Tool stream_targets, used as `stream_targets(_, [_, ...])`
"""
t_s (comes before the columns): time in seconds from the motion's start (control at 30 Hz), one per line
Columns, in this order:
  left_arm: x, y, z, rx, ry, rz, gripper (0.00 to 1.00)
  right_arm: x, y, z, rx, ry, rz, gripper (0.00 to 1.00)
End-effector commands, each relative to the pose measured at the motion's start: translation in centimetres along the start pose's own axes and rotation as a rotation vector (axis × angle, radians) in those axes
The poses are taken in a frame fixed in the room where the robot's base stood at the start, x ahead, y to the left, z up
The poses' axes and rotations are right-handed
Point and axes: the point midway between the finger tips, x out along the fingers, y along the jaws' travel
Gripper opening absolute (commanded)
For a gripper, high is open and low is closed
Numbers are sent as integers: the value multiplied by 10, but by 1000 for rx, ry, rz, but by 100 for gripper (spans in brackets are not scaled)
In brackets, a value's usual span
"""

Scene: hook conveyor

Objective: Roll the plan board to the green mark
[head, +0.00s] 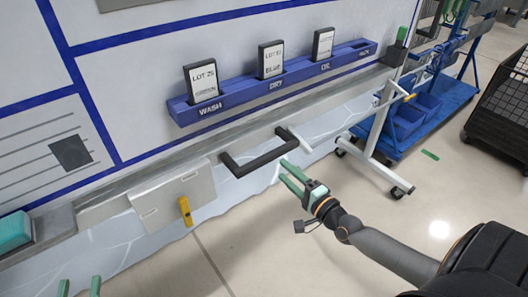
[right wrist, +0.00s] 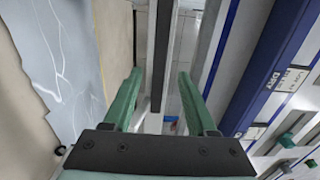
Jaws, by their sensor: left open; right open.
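The plan board (head: 150,60) is a large white panel with blue lines, standing at the left and centre of the head view. A dark bar handle (head: 258,160) sticks out from its lower edge. My right gripper (head: 285,172) is open just in front of the handle's right part. In the right wrist view the dark handle bar (right wrist: 162,55) lies lined up between the open green fingers (right wrist: 161,75); I cannot tell whether it is inside them. The green mark (head: 430,155) is a short strip on the floor at the right. My left gripper (head: 79,288) is open at the bottom left, its fingertips showing.
The board's white wheeled foot (head: 375,165) stands on casters. A blue shelf (head: 280,82) holds several lot cards. A yellow lever (head: 185,210) hangs below the board. A blue cart (head: 415,115) and a dark wire cage (head: 503,110) stand beyond, near the mark.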

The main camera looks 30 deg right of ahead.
Motion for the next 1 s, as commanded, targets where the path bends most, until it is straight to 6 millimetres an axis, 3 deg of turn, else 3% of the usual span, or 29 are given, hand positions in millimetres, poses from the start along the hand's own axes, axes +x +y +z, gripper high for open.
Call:
stream_targets(0.6, [-12,-2,-99,120,411,3,50,96,1,0,-1,0,-1,57])
stream_targets(0.8, [-20,-1,-119,144,494,7,50,110,0,1,-3,-1,0,57])
stream_targets(1.0, [-22,0,-124,150,513,8,50,112,0,1,-3,-1,1,57])
